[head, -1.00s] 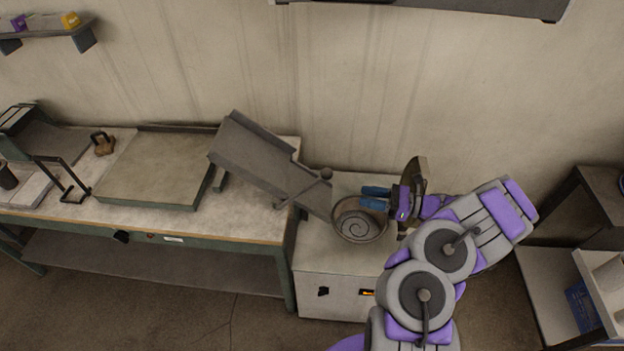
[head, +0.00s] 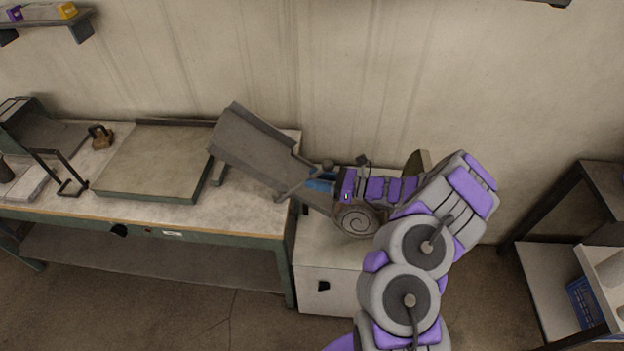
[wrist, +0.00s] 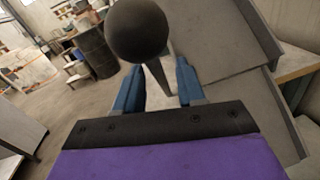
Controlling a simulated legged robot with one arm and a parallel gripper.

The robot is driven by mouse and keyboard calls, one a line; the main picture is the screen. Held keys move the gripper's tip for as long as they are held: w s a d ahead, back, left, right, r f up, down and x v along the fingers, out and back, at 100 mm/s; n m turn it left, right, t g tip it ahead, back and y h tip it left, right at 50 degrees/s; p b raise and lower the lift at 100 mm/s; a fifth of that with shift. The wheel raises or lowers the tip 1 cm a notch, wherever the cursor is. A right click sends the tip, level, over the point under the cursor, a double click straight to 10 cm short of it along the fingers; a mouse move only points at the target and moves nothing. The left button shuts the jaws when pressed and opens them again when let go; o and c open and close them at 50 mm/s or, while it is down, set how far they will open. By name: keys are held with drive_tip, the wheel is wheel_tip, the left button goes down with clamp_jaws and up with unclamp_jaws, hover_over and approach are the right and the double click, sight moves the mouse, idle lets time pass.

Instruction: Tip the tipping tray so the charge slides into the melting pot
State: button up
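The grey tipping tray (head: 252,150) slopes down to the right, its low end at the round melting pot (head: 357,220), which shows a spiral inside. The tray's visible surface looks bare; I cannot make out a charge. A dark ball knob (wrist: 137,30) on a thin lever (wrist: 161,76) stands at the tray's side; the knob also shows in the head view (head: 328,163). My gripper (head: 318,185) is beside the knob, over the tray's lower end. In the wrist view its blue fingers (wrist: 158,88) are apart, with the lever between them and a gap visible. My wrist hides part of the pot.
The pot stands on a white cabinet (head: 325,275). To its left is a workbench (head: 240,215) with a flat plate (head: 155,165) and a small brown weight (head: 101,136). The wall is close behind. A shelf unit (head: 560,250) stands at the right.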

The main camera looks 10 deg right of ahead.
drive_tip(key=shift+x, duration=0.95)
drive_tip(key=shift+s, duration=0.1)
clamp_jaws()
